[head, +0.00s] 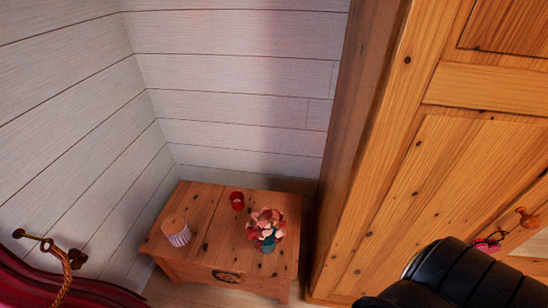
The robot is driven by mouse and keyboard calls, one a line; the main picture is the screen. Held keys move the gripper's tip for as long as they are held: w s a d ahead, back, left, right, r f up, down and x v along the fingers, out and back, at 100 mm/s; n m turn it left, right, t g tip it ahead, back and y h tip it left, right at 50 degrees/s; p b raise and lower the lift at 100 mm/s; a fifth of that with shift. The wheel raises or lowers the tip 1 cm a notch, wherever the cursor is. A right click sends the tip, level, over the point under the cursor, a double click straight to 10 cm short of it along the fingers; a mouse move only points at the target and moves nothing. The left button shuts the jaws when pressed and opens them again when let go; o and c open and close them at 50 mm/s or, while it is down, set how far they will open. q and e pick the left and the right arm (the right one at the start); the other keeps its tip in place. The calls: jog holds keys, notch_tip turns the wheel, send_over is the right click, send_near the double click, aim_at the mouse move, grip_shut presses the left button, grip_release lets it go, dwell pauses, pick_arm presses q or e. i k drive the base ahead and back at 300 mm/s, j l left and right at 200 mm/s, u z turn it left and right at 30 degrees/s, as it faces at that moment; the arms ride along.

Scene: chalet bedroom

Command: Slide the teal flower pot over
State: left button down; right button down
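The teal flower pot (267,246) stands upright in the head view on a low wooden chest (212,236), right of its middle and close to the front edge. Pink, red and cream flowers (266,222) fill it and hide most of the pot from above. Neither of my grippers shows in this view, and nothing is touching the pot.
A red cup (237,200) stands behind and left of the pot. A striped container with a wooden top (176,231) is near the chest's left edge. White plank walls (235,90) enclose the back and left. A tall wooden wardrobe (400,190) stands close on the right.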

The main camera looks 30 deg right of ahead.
aim_at(266, 237)
jog(key=z, duration=0.85)
